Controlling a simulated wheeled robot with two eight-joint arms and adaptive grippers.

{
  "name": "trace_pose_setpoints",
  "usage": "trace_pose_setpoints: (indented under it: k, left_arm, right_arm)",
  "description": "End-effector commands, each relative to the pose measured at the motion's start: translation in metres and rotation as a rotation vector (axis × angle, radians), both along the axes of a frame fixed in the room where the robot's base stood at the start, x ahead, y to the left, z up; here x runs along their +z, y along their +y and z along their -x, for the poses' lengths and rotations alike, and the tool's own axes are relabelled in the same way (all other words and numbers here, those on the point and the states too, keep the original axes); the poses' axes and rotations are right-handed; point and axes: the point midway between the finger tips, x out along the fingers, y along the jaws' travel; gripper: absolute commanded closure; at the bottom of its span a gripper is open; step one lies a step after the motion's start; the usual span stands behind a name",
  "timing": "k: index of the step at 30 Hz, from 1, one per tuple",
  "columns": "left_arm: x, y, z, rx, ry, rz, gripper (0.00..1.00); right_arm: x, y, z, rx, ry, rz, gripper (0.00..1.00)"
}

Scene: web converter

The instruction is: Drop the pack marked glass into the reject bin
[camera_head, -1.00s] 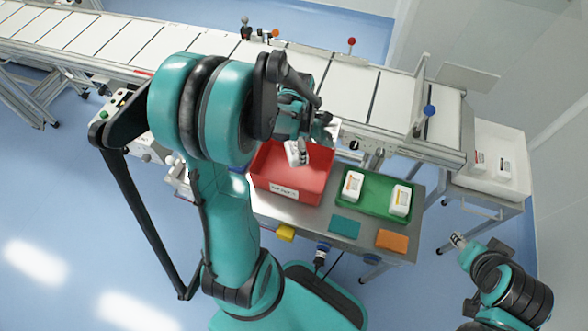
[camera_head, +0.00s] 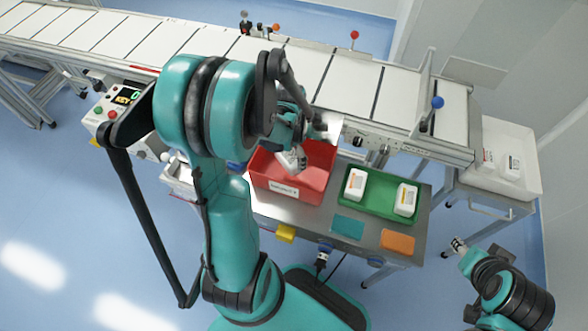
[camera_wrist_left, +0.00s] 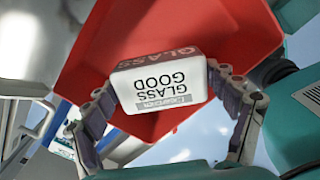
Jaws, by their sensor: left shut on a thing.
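My left gripper (camera_wrist_left: 165,92) is shut on a white pack (camera_wrist_left: 160,98), which reads "GLASS GOOD" upside down in the left wrist view. The label on the bin's front is too small to read. My right gripper (camera_head: 459,243) is apart at the lower right; its fingers are too small to judge.
A green tray (camera_head: 379,204) with two white packs stands right of the bin. A teal block (camera_head: 348,227) and an orange block (camera_head: 397,242) lie in front. The conveyor (camera_head: 350,88) runs behind. A white tray (camera_head: 525,190) with packs stands at the right.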

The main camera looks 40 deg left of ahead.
Motion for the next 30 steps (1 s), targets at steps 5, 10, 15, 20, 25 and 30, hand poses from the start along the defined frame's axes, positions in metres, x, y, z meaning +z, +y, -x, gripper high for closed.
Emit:
trace_pose_setpoints:
  k: [5,10,15,20,25,30]
  left_arm:
    - [0.001,0.0,0.0,0.0,0.0,0.0,0.47]
    - [0.001,0.0,0.0,0.0,0.0,0.0,0.0]
    - [0.001,0.0,0.0,0.0,0.0,0.0,0.0]
    - [0.003,0.0,0.0,-0.001,0.0,0.0,0.0]
    - [0.024,0.0,0.0,-0.001,0.0,0.0,0.0]
    - [0.06,0.0,0.0,-0.001,0.0,0.0,0.0]
  right_arm:
    - [0.001,0.0,0.0,0.0,0.0,0.0,0.6]
    - [0.001,0.0,0.0,0.0,0.0,0.0,0.6]
    - [0.001,0.0,0.0,0.0,0.0,0.0,0.6]
    - [0.001,0.0,0.0,0.0,0.0,0.0,0.6]
    - [0.001,0.0,0.0,0.0,0.0,0.0,0.6]
    - [0.001,0.0,0.0,0.0,0.0,0.0,0.6]
